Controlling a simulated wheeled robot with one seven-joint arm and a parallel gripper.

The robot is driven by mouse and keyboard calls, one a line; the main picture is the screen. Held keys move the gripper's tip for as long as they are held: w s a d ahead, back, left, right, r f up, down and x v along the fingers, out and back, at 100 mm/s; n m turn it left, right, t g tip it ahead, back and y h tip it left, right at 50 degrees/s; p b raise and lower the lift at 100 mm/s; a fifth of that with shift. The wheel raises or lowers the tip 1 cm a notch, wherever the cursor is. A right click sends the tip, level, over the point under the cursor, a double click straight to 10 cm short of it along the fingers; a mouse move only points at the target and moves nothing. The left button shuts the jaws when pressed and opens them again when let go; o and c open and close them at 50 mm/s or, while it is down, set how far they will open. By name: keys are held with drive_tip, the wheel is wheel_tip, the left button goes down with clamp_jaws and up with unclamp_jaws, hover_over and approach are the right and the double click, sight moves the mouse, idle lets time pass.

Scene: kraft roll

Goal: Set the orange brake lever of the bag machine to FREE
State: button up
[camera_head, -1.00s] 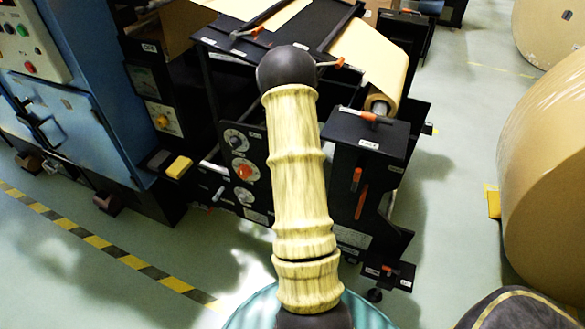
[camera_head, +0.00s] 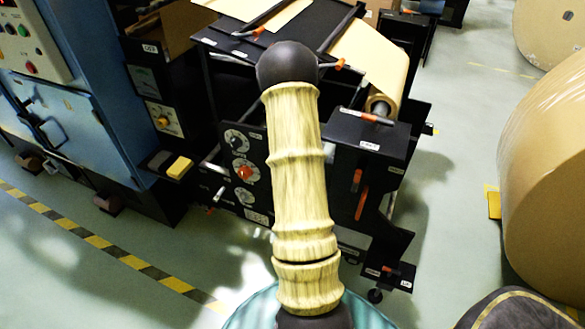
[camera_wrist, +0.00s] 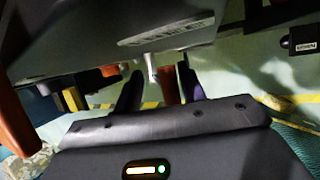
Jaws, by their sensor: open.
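The bag machine (camera_head: 250,115) is a black frame with a brown paper web and several orange handles. Two orange handles, one upper (camera_head: 357,180) and one lower (camera_head: 362,204), are on its right end box. Another orange handle (camera_head: 378,118) lies on top of that box. The labels are too small to read, so I cannot tell which is the brake lever. My gripper (camera_wrist: 160,92) is open, with dark fingers either side of a pale rod (camera_wrist: 152,68) and an orange-brown piece (camera_wrist: 168,86). I cannot tell whether they touch. In the head view my arm hides my gripper.
A blue cabinet (camera_head: 80,120) with buttons stands at left. A large kraft roll (camera_head: 550,180) stands at right. A yellow and black floor stripe (camera_head: 105,248) runs at lower left. In the wrist view a large orange handle (camera_wrist: 18,122) is close at left.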

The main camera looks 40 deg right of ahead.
drive_tip(key=p+v, duration=0.1)
drive_tip(key=v, duration=0.4)
drive_tip(key=shift+s+r, duration=0.15)
drive_tip(key=shift+r, duration=0.1)
drive_tip(key=shift+s+r, duration=0.2)
drive_tip(key=shift+s, duration=0.1)
drive_tip(key=shift+w, duration=0.1)
drive_tip(key=shift+a+r, duration=0.15)
drive_tip(key=shift+a, duration=0.05)
drive_tip(key=a+r+m, duration=0.4)
drive_tip(key=a+m, duration=0.1)
drive_tip(key=a, duration=0.3)
drive_tip(key=a+r+m, duration=0.4)
drive_tip(key=a+m, duration=0.2)
drive_tip(key=a, duration=0.1)
drive_tip(key=s+a+r+m+g+y, duration=0.1)
drive_tip(key=s+a+r+m, duration=0.1)
drive_tip(key=s+a+m, duration=0.45)
drive_tip(key=s+a+r+m+g+y, duration=0.1)
drive_tip(key=s+a+r+m+y, duration=0.2)
drive_tip(key=a, duration=0.7)
wheel_tip(320, 180, up, 17)
drive_tip(key=m+h+p, duration=0.1)
drive_tip(key=p, duration=1.7)
drive_tip(key=shift+s+a+r+m, duration=0.25)
drive_tip(key=shift+s+a+m, duration=0.05)
drive_tip(key=shift+m, duration=0.05)
